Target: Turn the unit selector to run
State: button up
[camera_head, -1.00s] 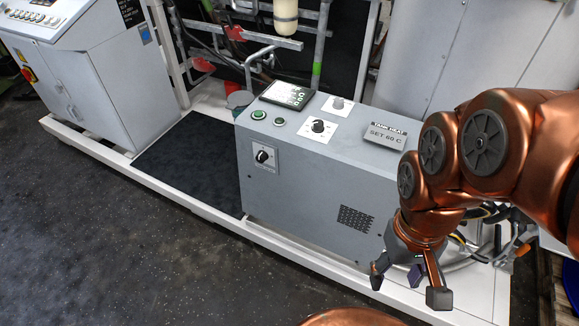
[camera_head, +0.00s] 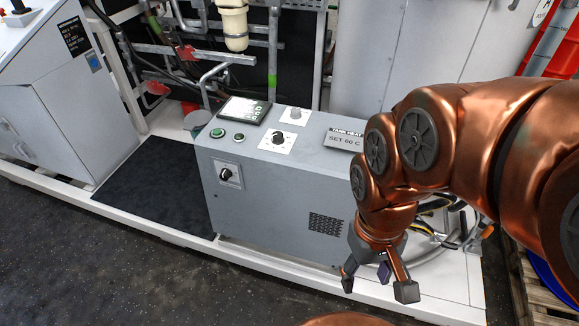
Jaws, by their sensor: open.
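A grey control unit (camera_head: 270,210) stands on the white skid. A black rotary knob on a light plate (camera_head: 227,175) is on the left part of its front face. Another black knob on a white plate (camera_head: 278,139) is on its top. I cannot read the marks around either knob, so I cannot tell which is the selector. My gripper (camera_head: 376,287) hangs open and empty, fingers down, to the right of the unit's front and well apart from both knobs. My arm hides the unit's right end.
The unit's top also has a display (camera_head: 244,110), a green button (camera_head: 217,133), a smaller knob (camera_head: 295,115) and a "SET 60 C" sign (camera_head: 343,139). Pipes stand behind. A grey cabinet (camera_head: 70,100) is at left. The dark floor (camera_head: 130,265) in front is clear.

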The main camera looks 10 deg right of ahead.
aim_at(296, 113)
jog(key=k, duration=0.6)
jog(key=u, duration=0.65)
jog(key=i, duration=1.6)
jog(key=z, duration=0.4)
